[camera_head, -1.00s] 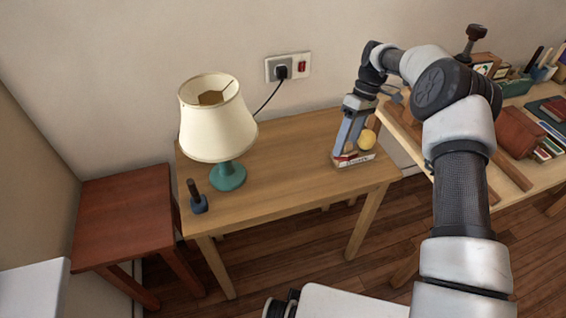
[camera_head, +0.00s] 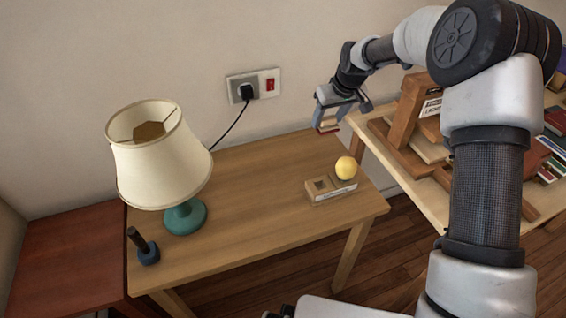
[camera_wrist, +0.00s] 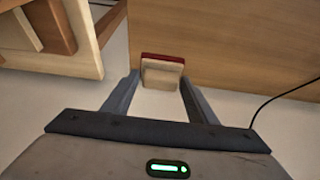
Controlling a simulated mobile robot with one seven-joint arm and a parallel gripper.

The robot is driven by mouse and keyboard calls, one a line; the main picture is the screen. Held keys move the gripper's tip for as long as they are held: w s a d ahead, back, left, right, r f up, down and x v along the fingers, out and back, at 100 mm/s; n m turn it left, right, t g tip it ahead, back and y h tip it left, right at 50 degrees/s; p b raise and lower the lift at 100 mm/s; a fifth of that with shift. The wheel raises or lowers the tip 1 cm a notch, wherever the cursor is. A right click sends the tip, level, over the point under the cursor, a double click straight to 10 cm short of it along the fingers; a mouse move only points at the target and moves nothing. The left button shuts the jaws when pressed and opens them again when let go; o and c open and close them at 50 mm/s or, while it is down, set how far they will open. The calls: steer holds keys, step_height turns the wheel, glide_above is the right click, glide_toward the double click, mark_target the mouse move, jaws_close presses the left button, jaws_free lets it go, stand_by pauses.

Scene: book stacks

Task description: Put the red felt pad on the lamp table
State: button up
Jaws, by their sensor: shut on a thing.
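My gripper (camera_head: 328,115) is shut on a small block, red on one side and beige on the other, which I take to be the red felt pad (camera_head: 327,128). In the wrist view the red felt pad (camera_wrist: 162,58) sits between the fingertips of my gripper (camera_wrist: 160,88). The gripper is raised near the back right corner of the lamp table (camera_head: 250,215), by the gap to the neighbouring table. The lamp table is light wood and carries a cream-shaded lamp (camera_head: 160,165) with a teal base.
A small wooden holder (camera_head: 331,192) with a yellow ball (camera_head: 346,167) and an open square slot stands at the table's right. A dark-handled stamp (camera_head: 147,248) stands at front left. The middle is clear. A cluttered table (camera_head: 440,190) is on the right, a red-brown table (camera_head: 65,262) on the left.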

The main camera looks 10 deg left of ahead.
step_height(320, 180, down, 9)
steer(key=shift+s+f+b, duration=0.1)
steer(key=shift+s+b, duration=0.05)
steer(key=shift+b, duration=0.7)
steer(key=shift+c, duration=0.5)
steer(key=o, duration=1)
